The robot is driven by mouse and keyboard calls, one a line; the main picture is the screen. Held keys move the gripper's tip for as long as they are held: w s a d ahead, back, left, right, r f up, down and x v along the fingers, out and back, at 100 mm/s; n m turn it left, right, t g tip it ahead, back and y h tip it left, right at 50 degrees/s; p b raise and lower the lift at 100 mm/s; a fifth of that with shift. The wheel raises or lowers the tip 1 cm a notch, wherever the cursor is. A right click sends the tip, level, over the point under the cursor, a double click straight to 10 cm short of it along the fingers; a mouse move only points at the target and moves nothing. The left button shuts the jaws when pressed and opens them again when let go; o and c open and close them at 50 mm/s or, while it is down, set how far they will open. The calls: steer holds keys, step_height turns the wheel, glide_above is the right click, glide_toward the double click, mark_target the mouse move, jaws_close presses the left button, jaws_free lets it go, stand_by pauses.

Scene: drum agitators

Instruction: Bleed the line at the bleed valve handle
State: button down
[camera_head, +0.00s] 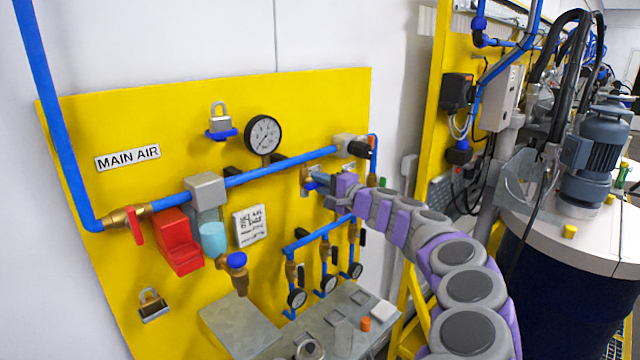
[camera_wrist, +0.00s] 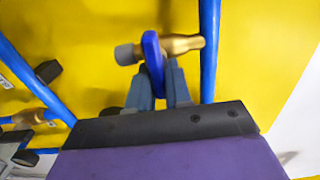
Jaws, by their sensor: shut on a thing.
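The bleed valve handle (camera_wrist: 153,58) is a blue lever on a small brass valve (camera_wrist: 183,45) with a grey end on its left side. It stands upright in the wrist view. My gripper (camera_wrist: 160,78) is shut on the lower part of this handle, one dark finger on each side. In the head view my gripper (camera_head: 318,184) reaches the yellow board from the right, below the blue main pipe. There the brass valve (camera_head: 305,178) shows just left of the fingers, and the handle is mostly hidden by them.
A yellow board (camera_head: 90,240) carries a pressure gauge (camera_head: 263,134), padlocks, a red-handled valve (camera_head: 134,224), a red block (camera_head: 178,240) and another blue-knobbed brass valve (camera_head: 237,268). A blue pipe (camera_wrist: 208,50) runs close to the right of the gripped valve. Small gauges and a grey shelf (camera_head: 340,318) lie below.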

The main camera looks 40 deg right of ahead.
steer(key=shift+f, duration=0.3)
steer(key=c, duration=1.4)
jaws_free()
steer(key=shift+d, duration=0.1)
steer(key=shift+o, duration=1.3)
steer(key=shift+d+r, duration=0.1)
steer(key=shift+d, duration=0.1)
steer(key=s+d+b, duration=0.1)
steer(key=s, duration=1.6)
steer(key=shift+s+d, duration=0.15)
steer(key=shift+d, duration=0.1)
